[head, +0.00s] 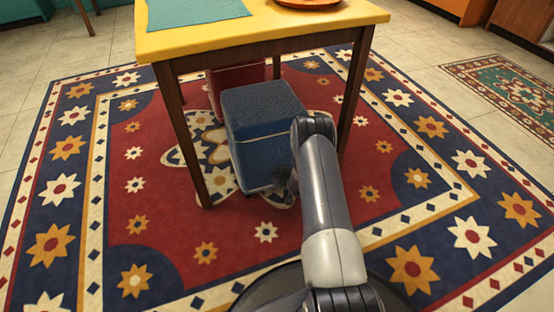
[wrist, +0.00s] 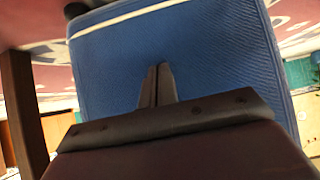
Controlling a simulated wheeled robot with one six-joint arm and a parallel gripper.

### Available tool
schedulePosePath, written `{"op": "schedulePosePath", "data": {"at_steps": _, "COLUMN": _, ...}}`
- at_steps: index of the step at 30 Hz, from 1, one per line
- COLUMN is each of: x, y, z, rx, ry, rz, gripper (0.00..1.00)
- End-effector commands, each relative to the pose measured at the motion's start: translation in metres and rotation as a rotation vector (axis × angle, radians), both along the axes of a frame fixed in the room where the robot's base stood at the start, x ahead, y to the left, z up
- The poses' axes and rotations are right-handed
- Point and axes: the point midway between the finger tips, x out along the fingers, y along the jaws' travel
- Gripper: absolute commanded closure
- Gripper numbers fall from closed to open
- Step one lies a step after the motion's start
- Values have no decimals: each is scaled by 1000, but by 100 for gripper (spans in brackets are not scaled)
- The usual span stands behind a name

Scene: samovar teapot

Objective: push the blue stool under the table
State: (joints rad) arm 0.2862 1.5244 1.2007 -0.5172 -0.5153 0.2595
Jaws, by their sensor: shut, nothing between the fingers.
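My gripper (head: 284,184) is low at the stool's near right side, partly hidden by my arm. In the wrist view the blue stool (wrist: 215,60) fills most of the picture. The shut, empty fingers (wrist: 159,72) point at its blue side; I cannot tell whether they touch it.
A red stool (head: 222,82) is partly hidden under the table behind the blue one. The near left table leg (head: 183,135) and near right leg (head: 355,95) flank the blue stool. The patterned rug (head: 130,225) is clear in front and at both sides.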

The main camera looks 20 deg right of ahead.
Motion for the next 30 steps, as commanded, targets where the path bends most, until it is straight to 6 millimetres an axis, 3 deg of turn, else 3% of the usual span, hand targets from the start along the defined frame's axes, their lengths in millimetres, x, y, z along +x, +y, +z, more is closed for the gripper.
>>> {"op": "schedulePosePath", "data": {"at_steps": 9, "x": 21, "y": 2, "z": 1, "rx": -2, "ry": -7, "rz": 4, "gripper": 100}}
{"op": "schedulePosePath", "data": {"at_steps": 23, "x": 24, "y": 1, "z": 1, "rx": -2, "ry": -4, "rz": 3, "gripper": 100}}
{"op": "schedulePosePath", "data": {"at_steps": 30, "x": 37, "y": 2, "z": 1, "rx": -1, "ry": -4, "rz": 3, "gripper": 100}}
